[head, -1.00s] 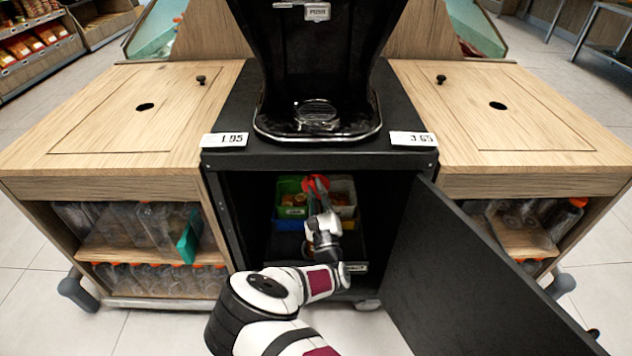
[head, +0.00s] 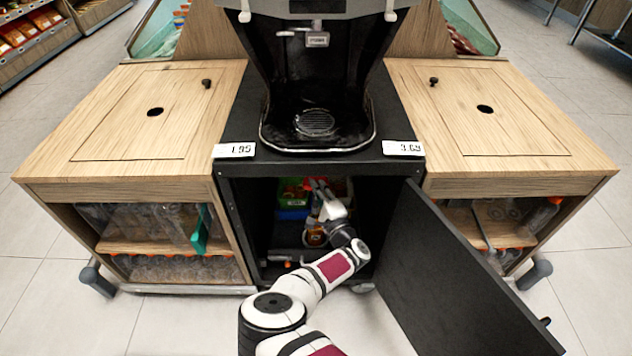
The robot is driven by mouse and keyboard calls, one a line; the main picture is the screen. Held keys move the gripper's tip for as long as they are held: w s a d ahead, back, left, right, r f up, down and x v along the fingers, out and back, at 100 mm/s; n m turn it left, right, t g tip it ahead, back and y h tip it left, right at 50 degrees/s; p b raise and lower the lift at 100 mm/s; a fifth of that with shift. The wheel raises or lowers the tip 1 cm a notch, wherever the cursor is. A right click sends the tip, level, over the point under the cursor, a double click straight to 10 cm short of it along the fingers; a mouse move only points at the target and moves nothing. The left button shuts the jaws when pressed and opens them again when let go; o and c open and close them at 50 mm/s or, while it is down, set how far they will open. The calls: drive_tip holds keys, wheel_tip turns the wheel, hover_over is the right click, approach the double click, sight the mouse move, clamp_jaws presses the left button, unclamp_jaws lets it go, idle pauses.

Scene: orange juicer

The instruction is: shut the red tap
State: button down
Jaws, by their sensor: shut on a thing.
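The red tap (head: 312,183) shows as a small red shape in the upper part of the open black cabinet, under the juicer. My gripper (head: 319,188) reaches into the cabinet from the front, with its fingertips at the tap. The gripper is shut on the tap. The fingers and the cabinet's shade hide part of the tap, so how far it is turned cannot be told.
Green and blue bins (head: 292,205) stand behind the gripper. The cabinet door (head: 455,270) hangs open at the right. Wooden bottle cabinets (head: 150,195) flank the opening closely.

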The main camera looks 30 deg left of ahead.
drive_tip(key=shift+n+g+h+p, duration=0.3)
drive_tip(key=shift+n+h+p, duration=0.1)
drive_tip(key=shift+n+p, duration=0.6)
drive_tip(key=shift+n, duration=0.3)
drive_tip(key=c, duration=1.6)
unclamp_jaws()
drive_tip(key=shift+c, duration=0.2)
drive_tip(key=v, duration=1.2)
